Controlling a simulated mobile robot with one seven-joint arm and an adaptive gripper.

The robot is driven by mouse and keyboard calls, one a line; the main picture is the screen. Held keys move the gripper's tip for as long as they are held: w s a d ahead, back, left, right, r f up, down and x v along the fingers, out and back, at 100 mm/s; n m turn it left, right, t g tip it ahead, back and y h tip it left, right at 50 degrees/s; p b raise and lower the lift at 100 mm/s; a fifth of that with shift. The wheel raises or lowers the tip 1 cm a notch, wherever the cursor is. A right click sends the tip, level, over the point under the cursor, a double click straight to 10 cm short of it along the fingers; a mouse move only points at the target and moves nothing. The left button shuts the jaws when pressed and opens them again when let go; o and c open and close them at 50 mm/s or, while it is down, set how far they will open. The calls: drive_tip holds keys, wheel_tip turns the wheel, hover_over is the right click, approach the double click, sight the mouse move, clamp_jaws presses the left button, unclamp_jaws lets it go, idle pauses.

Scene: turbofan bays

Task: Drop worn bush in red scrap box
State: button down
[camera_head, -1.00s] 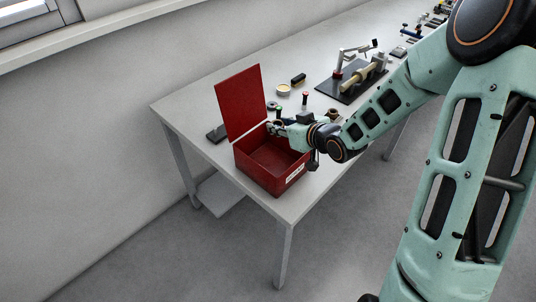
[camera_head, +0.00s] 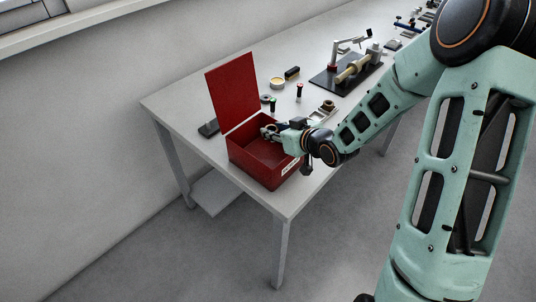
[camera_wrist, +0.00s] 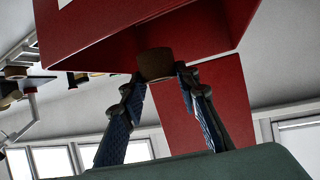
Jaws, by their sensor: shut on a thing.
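The red scrap box (camera_head: 251,167) stands at the near end of the table with its lid (camera_head: 232,90) raised upright. Its red walls also show in the wrist view (camera_wrist: 105,30). My gripper (camera_head: 268,132) is over the back right part of the box opening, close to the rim. In the wrist view, my gripper (camera_wrist: 163,80) is shut on the worn bush (camera_wrist: 156,64), a short brown cylinder between the fingertips. The bush is small and partly hidden by the fingers in the head view.
On the table (camera_head: 180,105) behind the box stand a green-topped pin (camera_head: 273,104) and a red-topped pin (camera_head: 298,92). A cream ring (camera_head: 277,83), a black block (camera_head: 292,72) and a fixture on a dark plate (camera_head: 335,80) lie farther back.

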drive_tip(key=c, duration=1.4)
unclamp_jaws()
drive_tip(key=v, duration=1.2)
drive_tip(key=shift+r, duration=0.1)
